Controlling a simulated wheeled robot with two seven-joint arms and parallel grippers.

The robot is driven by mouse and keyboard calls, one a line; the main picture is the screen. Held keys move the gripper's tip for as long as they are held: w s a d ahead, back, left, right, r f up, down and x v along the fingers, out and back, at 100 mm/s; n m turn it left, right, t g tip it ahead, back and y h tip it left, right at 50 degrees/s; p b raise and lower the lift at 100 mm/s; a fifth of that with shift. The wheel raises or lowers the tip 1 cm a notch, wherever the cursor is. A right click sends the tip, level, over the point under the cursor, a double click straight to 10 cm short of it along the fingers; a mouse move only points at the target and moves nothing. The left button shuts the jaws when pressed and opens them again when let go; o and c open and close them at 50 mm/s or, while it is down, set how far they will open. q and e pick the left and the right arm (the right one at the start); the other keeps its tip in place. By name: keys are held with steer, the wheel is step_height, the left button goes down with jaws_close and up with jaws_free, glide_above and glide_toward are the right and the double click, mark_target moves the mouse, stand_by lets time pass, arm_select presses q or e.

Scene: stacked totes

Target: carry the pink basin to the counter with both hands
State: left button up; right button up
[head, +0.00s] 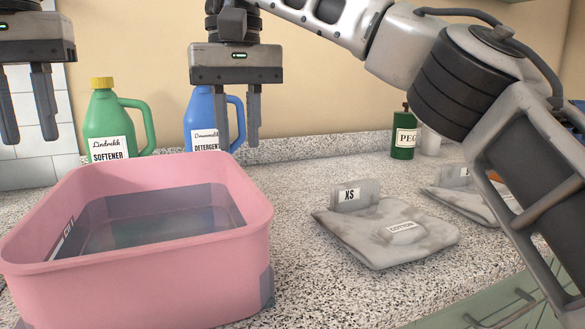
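The pink basin (150,272) fills the lower left of the head view, upright on the speckled counter (330,290); its lowest front edge is cut off. Its inside shows grey-blue walls and floor, and a grey patch shows at its lower right corner. My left gripper (27,138) hangs at the upper left, fingers apart and empty, above the basin's far left side. My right gripper (238,148) points down near the basin's far right rim, fingers apart with nothing between them. Neither gripper visibly holds the basin.
A green softener bottle (104,122) and a blue detergent bottle (199,112) stand behind the basin. Folded grey clothing (385,238) with an XS tag lies to the right, with another folded piece (463,200) beyond. A dark green bottle (403,140) stands by the wall.

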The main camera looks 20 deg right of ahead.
step_height(320, 180, up, 25)
steer(key=p, duration=2.4)
steer(key=shift+r, duration=0.2)
